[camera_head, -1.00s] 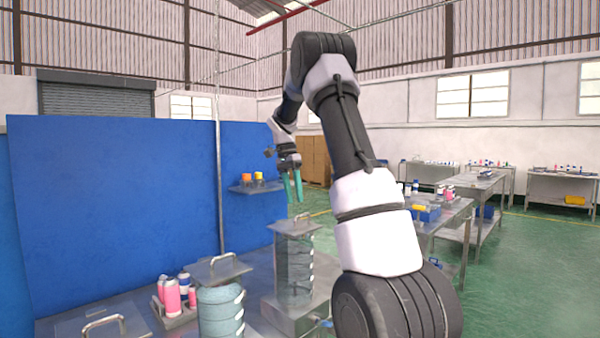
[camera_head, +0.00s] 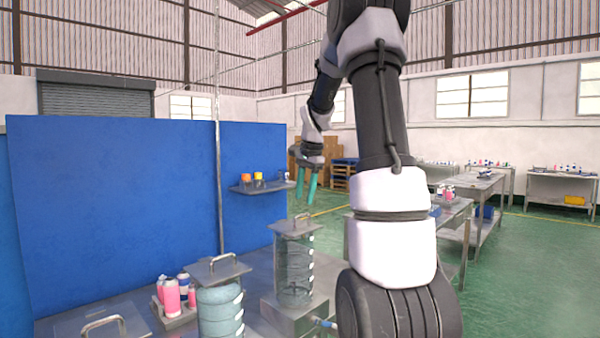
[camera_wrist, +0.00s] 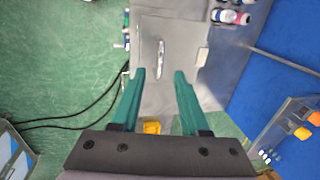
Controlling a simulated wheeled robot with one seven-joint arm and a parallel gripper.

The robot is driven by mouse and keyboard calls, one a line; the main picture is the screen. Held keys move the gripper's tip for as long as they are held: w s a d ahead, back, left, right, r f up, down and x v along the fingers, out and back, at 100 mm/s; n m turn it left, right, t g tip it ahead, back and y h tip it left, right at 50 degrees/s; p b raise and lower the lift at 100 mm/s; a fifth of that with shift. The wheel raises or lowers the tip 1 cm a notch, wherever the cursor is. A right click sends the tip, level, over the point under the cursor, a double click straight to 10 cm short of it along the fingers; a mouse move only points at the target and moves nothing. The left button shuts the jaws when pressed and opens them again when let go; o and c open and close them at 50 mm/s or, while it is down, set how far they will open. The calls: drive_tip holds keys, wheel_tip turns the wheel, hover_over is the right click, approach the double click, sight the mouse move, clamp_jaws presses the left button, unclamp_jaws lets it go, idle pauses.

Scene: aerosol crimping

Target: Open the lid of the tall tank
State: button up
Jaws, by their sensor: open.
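Two clear cylindrical tanks with flat metal lids and loop handles stand on the metal bench. The tank on the raised metal block (camera_head: 293,270) stands taller; its lid (camera_head: 294,228) lies flat on top, with the handle (camera_head: 302,217) upright. The nearer tank (camera_head: 220,310), with blue-green contents, has its own lid (camera_head: 217,268) on. My gripper (camera_head: 307,196) is open and empty, with teal fingers pointing down, above and slightly right of the taller tank's lid. In the wrist view, a lid handle (camera_wrist: 160,60) shows beyond and between the open fingers (camera_wrist: 158,77), apart from them.
Pink and blue bottles (camera_head: 172,294) stand in a holder left of the tanks. A flat lid with a handle (camera_head: 103,324) lies at front left. A blue wall panel (camera_head: 110,210) stands behind, with a small shelf (camera_head: 262,187).

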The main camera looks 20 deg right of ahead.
drive_tip(key=s+a+r+m+t, duration=0.1)
drive_tip(key=s+a+r+m, duration=0.2)
drive_tip(key=s+a+r, duration=0.2)
drive_tip(key=s+r, duration=0.2)
drive_tip(key=s, duration=0.1)
drive_tip(key=shift+a+r+t, duration=0.25)
drive_tip(key=shift+r+t, duration=0.05)
drive_tip(key=shift+t, duration=0.1)
